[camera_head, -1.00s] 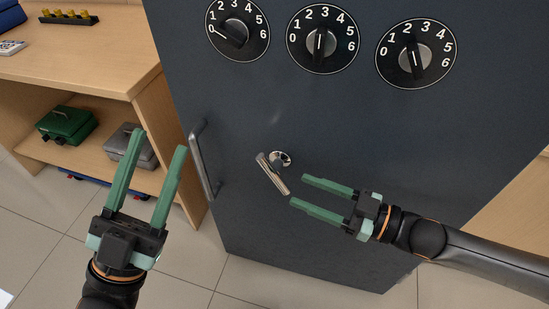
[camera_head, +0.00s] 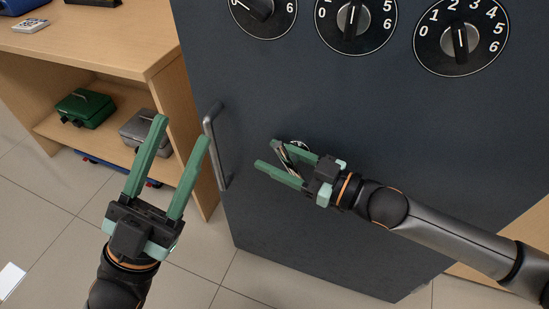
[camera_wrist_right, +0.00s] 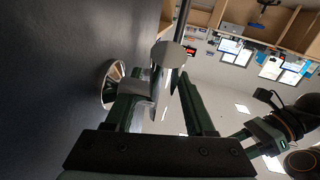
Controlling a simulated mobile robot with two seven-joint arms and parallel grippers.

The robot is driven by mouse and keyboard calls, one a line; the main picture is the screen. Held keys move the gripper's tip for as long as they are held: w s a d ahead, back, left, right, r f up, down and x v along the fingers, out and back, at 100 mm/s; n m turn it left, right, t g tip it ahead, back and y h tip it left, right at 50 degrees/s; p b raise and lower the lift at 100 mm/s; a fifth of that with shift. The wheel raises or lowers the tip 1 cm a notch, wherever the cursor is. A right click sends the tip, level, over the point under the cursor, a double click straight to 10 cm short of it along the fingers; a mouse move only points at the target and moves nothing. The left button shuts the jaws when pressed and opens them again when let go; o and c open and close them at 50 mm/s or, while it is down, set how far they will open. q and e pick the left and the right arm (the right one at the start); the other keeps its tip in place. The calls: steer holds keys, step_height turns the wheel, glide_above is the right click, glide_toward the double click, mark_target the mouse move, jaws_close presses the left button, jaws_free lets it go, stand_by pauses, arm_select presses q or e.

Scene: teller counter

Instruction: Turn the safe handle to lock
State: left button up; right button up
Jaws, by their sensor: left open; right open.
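The safe (camera_head: 330,215) is a dark blue-grey box with a short silver lever handle (camera_head: 287,160), tilted on a round base. The handle is partly hidden by my right gripper (camera_head: 267,154), which is open with its fingers on either side of the lever. In the right wrist view the lever (camera_wrist_right: 164,92) passes between the two green fingers, and its round chrome base (camera_wrist_right: 112,84) sits on the safe's face to the left. I cannot tell whether a finger touches the lever. My left gripper (camera_head: 182,128) is open and empty, left of the safe.
A vertical pull bar (camera_head: 215,147) stands out at the safe's left edge. Several numbered dials line its upper face. A wooden shelf unit (camera_head: 120,55) at the left holds a green cash box (camera_head: 85,108) and a grey one (camera_head: 143,130). Tiled floor is clear in front.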

steer(key=shift+w+a, duration=0.15)
steer(key=shift+a, duration=0.1)
steer(key=shift+c, duration=0.3)
jaws_close()
